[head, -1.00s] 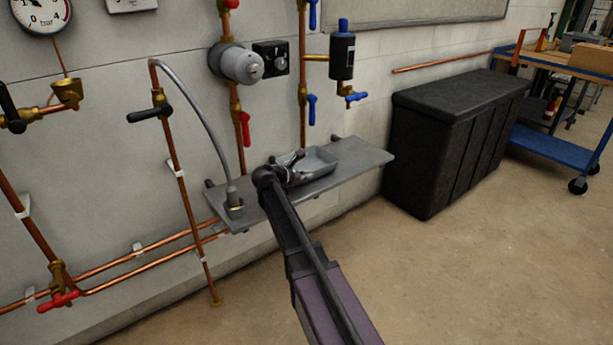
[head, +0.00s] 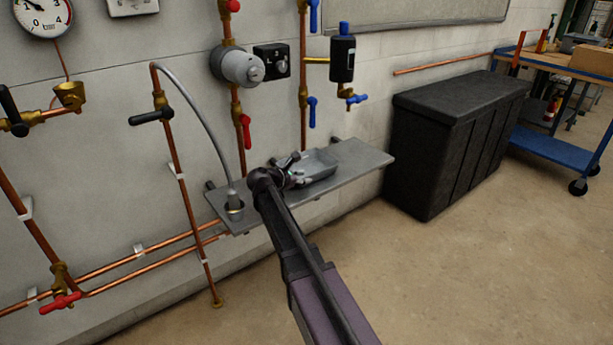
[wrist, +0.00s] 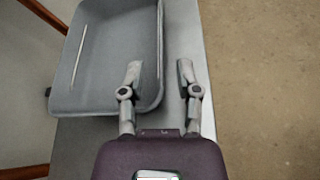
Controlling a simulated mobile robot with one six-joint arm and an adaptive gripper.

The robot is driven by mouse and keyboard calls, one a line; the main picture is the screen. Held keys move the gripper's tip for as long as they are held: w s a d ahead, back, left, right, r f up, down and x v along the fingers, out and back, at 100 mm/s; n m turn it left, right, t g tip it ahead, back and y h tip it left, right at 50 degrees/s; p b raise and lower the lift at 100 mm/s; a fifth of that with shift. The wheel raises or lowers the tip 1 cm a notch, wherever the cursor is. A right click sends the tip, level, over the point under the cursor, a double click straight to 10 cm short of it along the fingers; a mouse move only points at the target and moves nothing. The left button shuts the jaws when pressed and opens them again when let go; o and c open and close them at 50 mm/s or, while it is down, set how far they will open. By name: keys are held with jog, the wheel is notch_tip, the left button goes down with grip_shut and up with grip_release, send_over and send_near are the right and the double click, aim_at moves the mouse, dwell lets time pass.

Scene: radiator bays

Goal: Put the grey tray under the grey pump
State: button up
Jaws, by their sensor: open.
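The grey tray (head: 321,167) lies on the grey wall shelf (head: 362,157), right of the point below the pump. The grey pump (head: 237,66) is a round grey body on a copper pipe on the wall, above the shelf's left part. My gripper (head: 296,172) is at the tray's near left side in the head view. In the wrist view the tray (wrist: 115,50) fills the upper left. My open gripper (wrist: 160,72) has its left finger over the tray's near right corner and its right finger outside the rim. I cannot tell whether they touch it.
A grey hose ends in a small holder (head: 234,205) at the shelf's left end. Red (head: 245,131) and blue (head: 312,110) valve handles hang above the shelf. A black chest (head: 450,140) stands right of the shelf. The shelf's right end is bare.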

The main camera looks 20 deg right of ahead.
jog(key=p+v, duration=0.3)
jog(key=v, duration=0.6)
jog(key=shift+s+a+r, duration=0.15)
jog(key=shift+a, duration=0.2)
jog(key=s+d+f+m+g+y, duration=0.25)
jog(key=s+f+m, duration=0.2)
jog(key=s, duration=0.25)
jog(key=s+d+f+m+g+y, duration=0.1)
jog(key=s+f+m+g+y, duration=0.1)
jog(key=s+f+m+y, duration=0.3)
jog(key=s+a+f+m+g+y, duration=0.1)
jog(key=s+a+m+y, duration=0.1)
jog(key=s+m, duration=0.3)
jog(key=s+a+f+m+y, duration=0.1)
jog(key=s+a+m+y, duration=0.1)
jog(key=s+m, duration=0.3)
jog(key=s, duration=0.4)
jog(key=shift+s+f+m+g+y, duration=0.15)
jog(key=shift+m+g+y, duration=0.2)
jog(key=shift+o, duration=0.2)
